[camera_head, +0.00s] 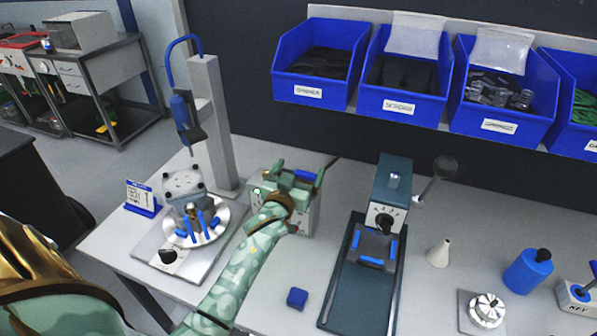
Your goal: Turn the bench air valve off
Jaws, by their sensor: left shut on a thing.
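My left arm reaches in from the lower left, with its gripper (301,178) over a light grey box (306,217) on the bench. A blue bar (305,175), which looks like the air valve's handle, lies between the green fingers. The gripper is shut on it. My wrist hides much of the box's top and front, so the handle's exact angle and any markings cannot be told. My right gripper is not in view.
Left of the box stands a round fixture (184,236) with a grey housing, below a hanging blue driver (182,110). To the right are a dark press (394,185), a white cone (439,253) and a blue bottle (527,272). Blue bins (318,62) hang behind.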

